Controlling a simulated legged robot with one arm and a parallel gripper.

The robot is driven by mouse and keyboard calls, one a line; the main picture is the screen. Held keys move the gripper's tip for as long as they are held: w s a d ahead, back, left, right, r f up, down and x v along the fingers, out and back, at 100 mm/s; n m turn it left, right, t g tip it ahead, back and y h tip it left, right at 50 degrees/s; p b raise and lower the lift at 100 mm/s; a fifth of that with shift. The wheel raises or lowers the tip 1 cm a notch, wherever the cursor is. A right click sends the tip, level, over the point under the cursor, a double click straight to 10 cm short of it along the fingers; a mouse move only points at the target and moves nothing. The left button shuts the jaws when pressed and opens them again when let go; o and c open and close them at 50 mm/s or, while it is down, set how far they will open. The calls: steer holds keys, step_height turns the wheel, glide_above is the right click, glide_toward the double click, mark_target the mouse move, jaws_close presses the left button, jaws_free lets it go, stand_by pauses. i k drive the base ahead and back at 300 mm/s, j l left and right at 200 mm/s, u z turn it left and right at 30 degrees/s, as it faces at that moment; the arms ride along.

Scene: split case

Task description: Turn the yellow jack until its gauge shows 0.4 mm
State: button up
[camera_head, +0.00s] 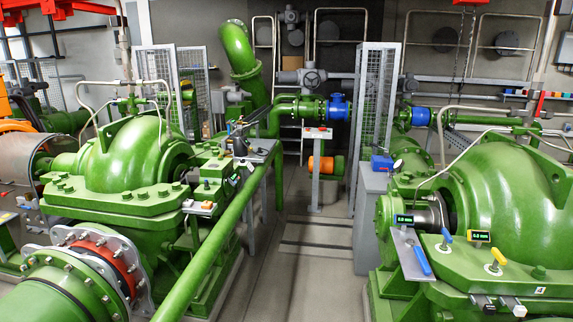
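The yellow jack (498,257) stands on the green flange of the split case (510,180) at the right, its yellow handle on top and a pale round base below. A small dark gauge (479,236) with lit digits sits just behind and left of it. Its digits are too small to read surely. A second gauge (403,218) is further left, by the shaft. A similar jack with a blue handle (446,236) stands between the two gauges. Which gauge belongs to which jack is not certain. My gripper is not in view.
A grey plate (410,257) with a blue tool (422,261) lies left of the jacks. Small dark and pale blocks (498,304) sit at the front flange edge. Another green pump (125,165) stands left. A grey floor aisle (305,265) runs clear between the pumps.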

mark_target(499, 258)
steer(key=z, duration=1.45)
steer(key=i, duration=0.2)
